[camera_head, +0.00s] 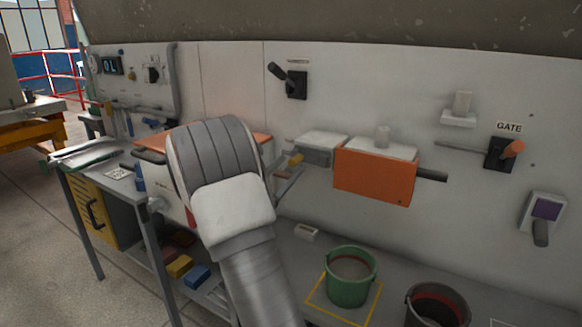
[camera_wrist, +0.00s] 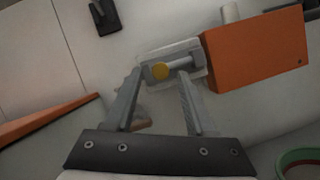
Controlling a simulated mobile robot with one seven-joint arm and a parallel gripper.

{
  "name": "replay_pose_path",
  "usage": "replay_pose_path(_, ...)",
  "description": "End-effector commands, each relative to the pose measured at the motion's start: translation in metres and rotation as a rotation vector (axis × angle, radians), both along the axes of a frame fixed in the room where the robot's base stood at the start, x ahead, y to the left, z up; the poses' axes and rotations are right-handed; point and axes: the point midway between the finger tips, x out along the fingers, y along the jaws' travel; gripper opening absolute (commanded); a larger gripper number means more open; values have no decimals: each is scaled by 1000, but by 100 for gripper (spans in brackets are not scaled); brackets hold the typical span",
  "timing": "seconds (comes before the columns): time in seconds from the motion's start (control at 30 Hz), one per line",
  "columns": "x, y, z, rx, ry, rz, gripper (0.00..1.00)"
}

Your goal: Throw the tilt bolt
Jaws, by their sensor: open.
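In the head view my wrist hides most of the gripper.
A black lever (camera_head: 296,84) is above the bolt, and a GATE lever (camera_head: 500,152) with an orange knob is at the right. A green bucket (camera_head: 349,288) and a dark bucket (camera_head: 437,308) stand below. A workbench (camera_head: 128,180) is at the left.

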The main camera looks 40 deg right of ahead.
Motion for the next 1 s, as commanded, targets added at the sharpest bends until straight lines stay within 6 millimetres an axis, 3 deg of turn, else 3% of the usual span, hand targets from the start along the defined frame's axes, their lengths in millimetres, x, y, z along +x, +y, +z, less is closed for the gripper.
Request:
replay_pose_path(0.2, 4, -17, 7, 0, -1, -1, 55)
replay_pose_path(0.5, 4, -19, 7, 1, 0, 0, 55)
replay_pose_path(0.8, 4, -18, 7, 1, 0, 0, 1)
replay_pose_path(1.0, 4, -18, 7, 1, 1, 0, 0)
